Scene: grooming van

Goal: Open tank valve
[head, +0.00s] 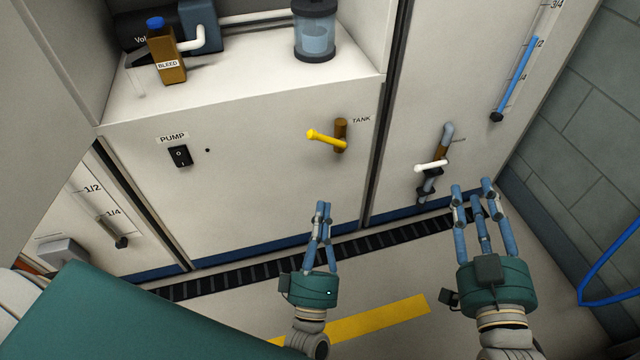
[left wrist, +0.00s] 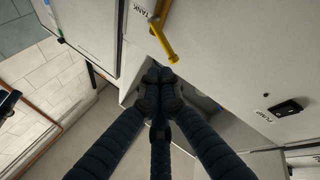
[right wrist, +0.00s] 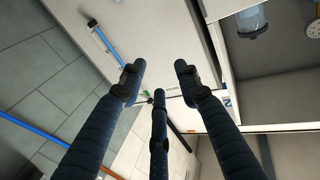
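The tank valve has a yellow lever (head: 325,138) on a brass body, fixed to the white panel beside the TANK label (head: 361,119). The lever points left and slightly upward in the head view. It also shows in the left wrist view (left wrist: 163,42), just beyond the fingertips. My left gripper (head: 323,205) is below the lever, apart from it, with its fingers closed together and nothing between them; the left wrist view shows these fingertips (left wrist: 159,76) meeting. My right gripper (head: 473,190) is at the right with its fingers spread and empty, also in the right wrist view (right wrist: 160,80).
A white-handled valve (head: 432,166) on a grey pipe is just above my right gripper. A PUMP switch (head: 180,156) is left of the tank valve. A brown BLEED bottle (head: 165,55) and a clear canister (head: 315,35) stand on the shelf. A blue hose (head: 610,280) is at right.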

